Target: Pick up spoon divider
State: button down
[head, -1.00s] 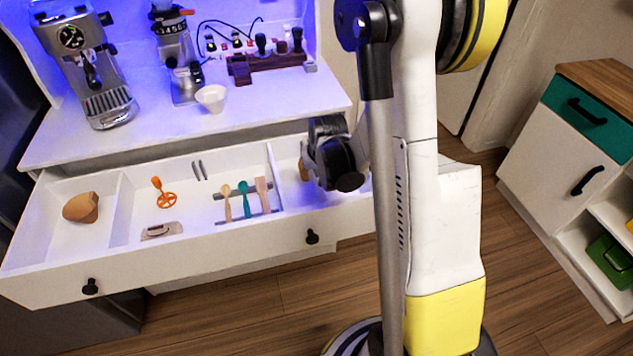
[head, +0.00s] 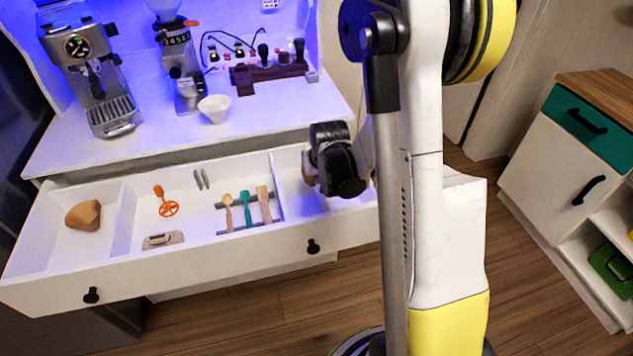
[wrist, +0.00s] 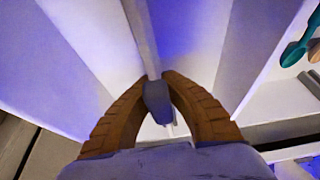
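My gripper (wrist: 157,85) is down in the right compartment of the open drawer. Its two ribbed orange-brown fingers converge in the wrist view. Their tips close on a grey block at the end of a long pale bar (wrist: 142,35), which looks like the spoon divider. The bar runs upward in the wrist view, roughly along the compartment wall. In the head view my gripper hides this bar. Two grey slotted strips (head: 250,229) lie in the middle compartment under the spoons.
The drawer (head: 200,257) is pulled out. A brown object (head: 84,214) sits left. A white cup (head: 214,108) stands on the counter above.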

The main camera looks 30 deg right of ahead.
notch_tip(320, 180, up, 23)
jog(key=p, duration=1.1)
jog(key=shift+f, duration=0.15)
